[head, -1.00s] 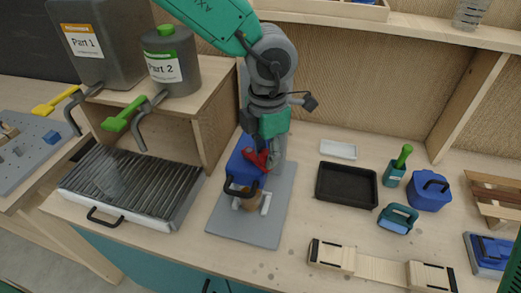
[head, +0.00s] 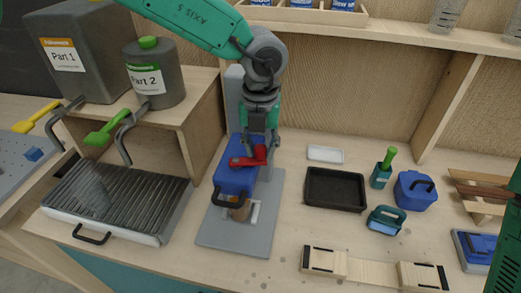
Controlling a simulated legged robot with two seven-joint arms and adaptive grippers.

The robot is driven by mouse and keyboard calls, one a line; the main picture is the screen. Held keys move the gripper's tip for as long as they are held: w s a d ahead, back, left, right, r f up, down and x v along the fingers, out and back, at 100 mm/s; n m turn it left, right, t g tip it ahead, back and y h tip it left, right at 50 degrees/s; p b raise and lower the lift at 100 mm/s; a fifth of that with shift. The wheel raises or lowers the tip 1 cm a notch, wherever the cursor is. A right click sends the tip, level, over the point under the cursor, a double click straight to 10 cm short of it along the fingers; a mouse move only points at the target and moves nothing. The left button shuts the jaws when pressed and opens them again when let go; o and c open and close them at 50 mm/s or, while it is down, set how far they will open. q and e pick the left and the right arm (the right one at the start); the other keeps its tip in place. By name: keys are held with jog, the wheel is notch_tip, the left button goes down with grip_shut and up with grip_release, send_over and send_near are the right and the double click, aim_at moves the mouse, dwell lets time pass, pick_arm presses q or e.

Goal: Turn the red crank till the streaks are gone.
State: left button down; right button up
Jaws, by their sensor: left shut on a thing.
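The red crank (head: 243,161) sits on top of a blue mixer head (head: 234,180) with a black handle at its front. The mixer stands on a grey base plate (head: 236,236) with a grey column behind. A small brown cup (head: 241,211) stands under the head, mostly hidden by the handle and head. Whether its contents have streaks cannot be seen. My left gripper (head: 261,152) reaches down from above and is shut on the crank's knob at the right end of its arm. My right gripper is out of the frame.
A ridged grey grate (head: 115,200) lies left of the mixer, below Part 1 (head: 85,55) and Part 2 (head: 153,75) containers. A wooden mould (head: 375,270) lies in front.

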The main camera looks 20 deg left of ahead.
pick_arm(q)
jog(key=shift+w+n, duration=0.15)
jog(key=shift+n, duration=0.35)
jog(key=shift+a, duration=0.1)
jog(key=c, duration=1.3)
grip_release()
jog(key=shift+w+r, duration=0.1)
notch_tip(320, 180, up, 12)
